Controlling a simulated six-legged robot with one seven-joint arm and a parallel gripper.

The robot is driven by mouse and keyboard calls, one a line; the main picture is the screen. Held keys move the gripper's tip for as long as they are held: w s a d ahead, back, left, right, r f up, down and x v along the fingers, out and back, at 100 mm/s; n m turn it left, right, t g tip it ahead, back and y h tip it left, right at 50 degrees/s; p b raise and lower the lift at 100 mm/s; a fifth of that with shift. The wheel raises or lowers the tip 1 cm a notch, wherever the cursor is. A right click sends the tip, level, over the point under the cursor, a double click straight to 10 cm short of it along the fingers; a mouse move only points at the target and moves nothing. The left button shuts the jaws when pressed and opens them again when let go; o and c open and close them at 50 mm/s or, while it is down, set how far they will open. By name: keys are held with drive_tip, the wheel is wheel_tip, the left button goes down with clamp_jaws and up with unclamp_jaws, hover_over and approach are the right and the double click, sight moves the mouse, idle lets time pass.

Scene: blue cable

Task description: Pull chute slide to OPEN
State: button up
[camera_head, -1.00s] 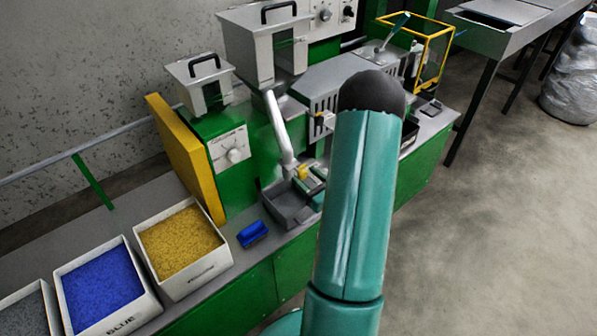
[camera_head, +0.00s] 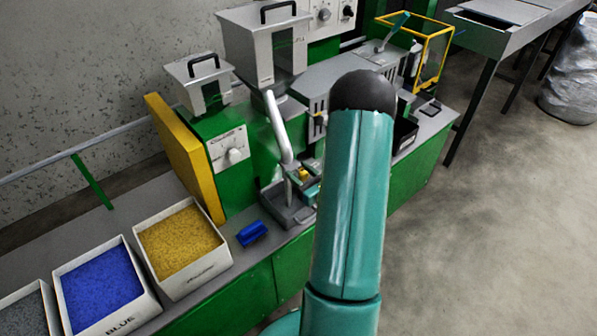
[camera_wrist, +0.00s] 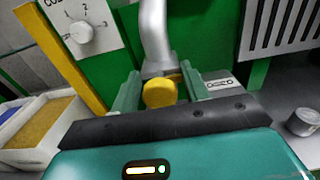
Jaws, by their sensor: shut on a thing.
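The silver chute tube (camera_head: 279,127) slopes down from the green machine to a grey tray (camera_head: 299,217). A yellow knob (camera_wrist: 160,93), which I take for the chute slide's handle, shows below the tube's end in the wrist view. My gripper (camera_wrist: 158,84) is shut on this knob, with one green finger on each side. The knob and finger area also show small in the head view, partly behind my arm. A thin grey column stands between the tube's mouth and the tray. The slide plate itself is hidden.
A blue scoop-like object (camera_head: 251,233) lies left of the tray. Bins of yellow pellets (camera_head: 181,240) and blue pellets (camera_head: 102,289) stand farther left. A small white label (camera_wrist: 222,84) sits right of the knob, unreadable. A metal cylinder (camera_wrist: 303,122) is at the right.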

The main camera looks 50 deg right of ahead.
drive_tip(key=shift+s+a, duration=0.15)
drive_tip(key=shift+s, duration=1.7)
drive_tip(key=o, duration=1)
drive_tip(key=shift+o, duration=0.3)
drive_tip(key=shift+s, duration=0.1)
approach(306, 178)
drive_tip(key=s, duration=0.5)
drive_tip(key=shift+a+r, duration=0.2)
drive_tip(key=shift+a, duration=0.2)
drive_tip(key=shift+w, duration=0.1)
